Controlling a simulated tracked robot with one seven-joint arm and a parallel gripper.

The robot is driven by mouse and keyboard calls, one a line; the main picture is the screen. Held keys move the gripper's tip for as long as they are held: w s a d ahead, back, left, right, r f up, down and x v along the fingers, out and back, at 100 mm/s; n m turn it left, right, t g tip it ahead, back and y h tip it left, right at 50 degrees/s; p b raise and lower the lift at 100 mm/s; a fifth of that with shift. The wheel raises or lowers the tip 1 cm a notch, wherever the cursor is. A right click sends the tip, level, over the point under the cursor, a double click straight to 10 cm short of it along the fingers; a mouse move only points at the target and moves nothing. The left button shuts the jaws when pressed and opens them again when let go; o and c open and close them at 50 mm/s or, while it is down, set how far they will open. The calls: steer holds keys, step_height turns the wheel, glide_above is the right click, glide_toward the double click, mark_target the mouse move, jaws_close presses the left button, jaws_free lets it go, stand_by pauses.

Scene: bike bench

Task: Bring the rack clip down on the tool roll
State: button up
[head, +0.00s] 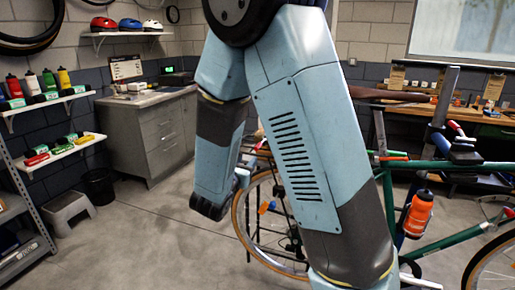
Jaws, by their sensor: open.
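My arm fills the middle of the head view, and its forearm hangs down left of the upper link to a dark wrist end. I cannot make out my gripper's fingers; they seem hidden behind or beyond the wrist. The green bicycle (470,234) stands behind my arm, at right. Its wheel with a tan tyre (240,222) shows beside the arm. My arm covers much of that end of the bicycle. I cannot pick out the rack clip or the tool roll.
A grey cabinet (157,140) stands at the back left, with a black bin (98,187) and a grey step stool (70,213) nearby. Wall shelves (60,150) hold bottles and small packs. A wooden workbench (490,130) is at the back right. The floor at left centre is clear.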

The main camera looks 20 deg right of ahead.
mark_target(258, 147)
steer(key=x, duration=1.2)
jaws_close()
stand_by(0.4)
